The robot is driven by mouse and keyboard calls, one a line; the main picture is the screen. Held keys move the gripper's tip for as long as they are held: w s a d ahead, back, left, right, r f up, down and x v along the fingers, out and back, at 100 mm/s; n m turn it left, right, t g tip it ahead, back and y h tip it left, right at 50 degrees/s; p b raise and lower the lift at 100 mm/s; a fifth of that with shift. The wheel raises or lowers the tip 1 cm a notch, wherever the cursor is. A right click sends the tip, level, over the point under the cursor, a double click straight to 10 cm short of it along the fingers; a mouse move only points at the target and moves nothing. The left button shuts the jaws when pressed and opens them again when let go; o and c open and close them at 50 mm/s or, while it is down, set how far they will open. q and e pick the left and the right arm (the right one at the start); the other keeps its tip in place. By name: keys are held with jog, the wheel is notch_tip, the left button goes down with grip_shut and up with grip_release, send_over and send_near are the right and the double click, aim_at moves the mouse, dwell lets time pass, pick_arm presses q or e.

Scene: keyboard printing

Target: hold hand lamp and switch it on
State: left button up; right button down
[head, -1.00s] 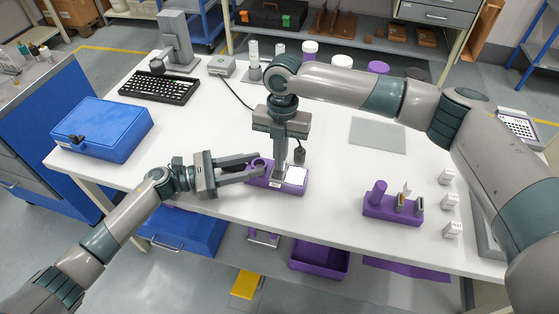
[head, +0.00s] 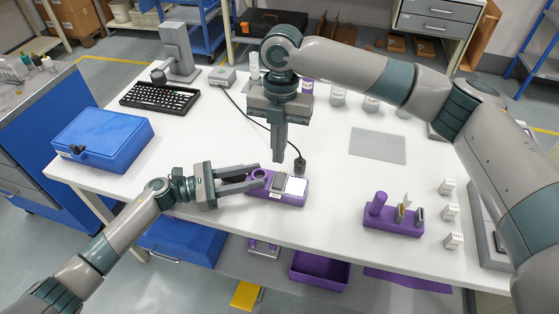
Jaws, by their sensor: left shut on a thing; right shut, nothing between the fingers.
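The purple hand lamp (head: 291,200) lies flat near the front middle of the white table. It has a ring at its left end, a grey block (head: 278,182) in the middle and a bright white panel (head: 297,187) at the right. My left gripper (head: 259,180) is shut on the lamp's left end, around the ring area. My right gripper (head: 281,158) is shut and empty, pointing down just above the grey block, apart from it. Whether the white panel is glowing or only white, I cannot tell.
A black cabled piece (head: 300,164) stands just behind the lamp. A purple holder (head: 392,219) and small white blocks (head: 448,187) are at right. A grey mat (head: 378,145), black keyboard (head: 160,97) and blue case (head: 103,139) surround clear table.

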jog(key=r, duration=0.4)
jog(key=shift+s+a+r, duration=0.15)
jog(key=shift+s+r, duration=0.2)
jog(key=shift+s, duration=0.05)
pick_arm(q)
jog(key=o, duration=1.3)
jog(key=v, duration=1.2)
